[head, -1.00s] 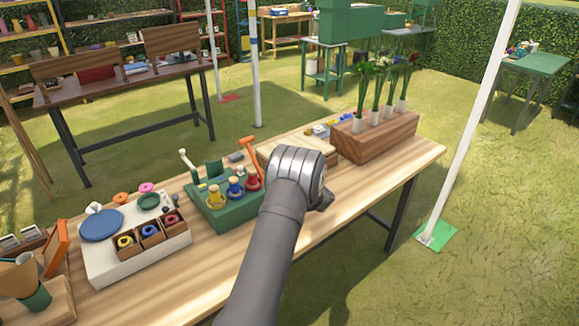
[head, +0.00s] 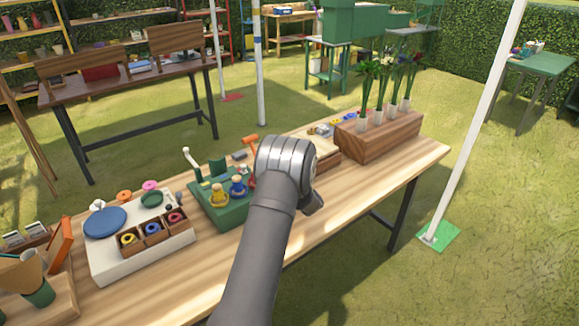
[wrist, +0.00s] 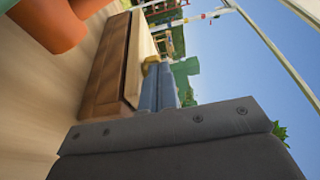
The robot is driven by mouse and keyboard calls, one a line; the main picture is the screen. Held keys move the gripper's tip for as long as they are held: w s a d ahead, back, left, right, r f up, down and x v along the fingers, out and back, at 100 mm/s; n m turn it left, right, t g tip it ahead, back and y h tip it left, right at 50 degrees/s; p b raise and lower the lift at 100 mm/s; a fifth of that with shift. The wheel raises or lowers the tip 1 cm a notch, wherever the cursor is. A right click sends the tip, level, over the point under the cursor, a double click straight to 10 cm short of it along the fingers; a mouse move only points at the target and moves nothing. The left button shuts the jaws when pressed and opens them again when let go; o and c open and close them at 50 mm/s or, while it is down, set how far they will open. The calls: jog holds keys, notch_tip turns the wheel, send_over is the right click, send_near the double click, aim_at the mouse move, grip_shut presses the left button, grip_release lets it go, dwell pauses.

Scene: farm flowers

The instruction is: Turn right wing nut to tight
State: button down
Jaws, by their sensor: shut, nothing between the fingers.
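My gripper (wrist: 158,85) shows in the wrist view as two blue-grey fingers closed together beyond the large dark grey housing. Nothing shows between them. In the head view my own wrist hides the fingers. A pale wooden board block (head: 326,158) lies just behind and right of my wrist; in the wrist view a brown wooden block with a pale top (wrist: 112,62) runs beside the fingers. A small yellowish piece (wrist: 152,69) shows by the fingertips; I cannot tell whether it is a wing nut or whether they touch. The right wing nut cannot be made out clearly.
A green stand (head: 220,212) with yellow and blue knobs and an orange-handled tool (head: 251,140) stands left of my wrist. A white tray (head: 110,262) lies left. The front right tabletop (head: 345,205) is clear.

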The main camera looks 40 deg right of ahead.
jog(key=shift+w+a, duration=1.2)
jog(key=shift+w, duration=0.5)
jog(key=shift+s, duration=0.15)
